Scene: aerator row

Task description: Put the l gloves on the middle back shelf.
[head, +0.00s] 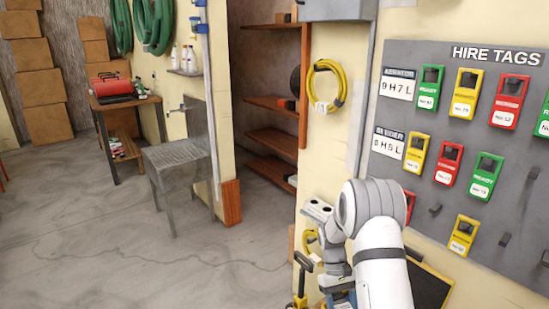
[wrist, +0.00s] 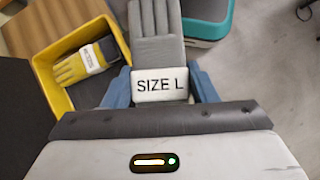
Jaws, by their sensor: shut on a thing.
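My gripper (wrist: 161,88) is shut on the l gloves (wrist: 157,50), a grey pair with a white cuff band reading "SIZE L". Its blue fingers press the band from both sides in the wrist view. In the head view my arm reaches down at the lower right, and the gloves cannot be made out there. Wooden shelves stand in the alcove at the back, with an upper board (head: 268,103) and a lower board (head: 274,142). I cannot tell which one is the middle back shelf.
Below the gloves, a yellow bin (wrist: 47,85) holds a yellow glove (wrist: 78,66); a teal-rimmed bin (wrist: 207,28) stands beside it. The tag board (head: 425,150) is close on the right. A metal sink (head: 180,158) stands left of the alcove. Open floor (head: 130,250) lies at left.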

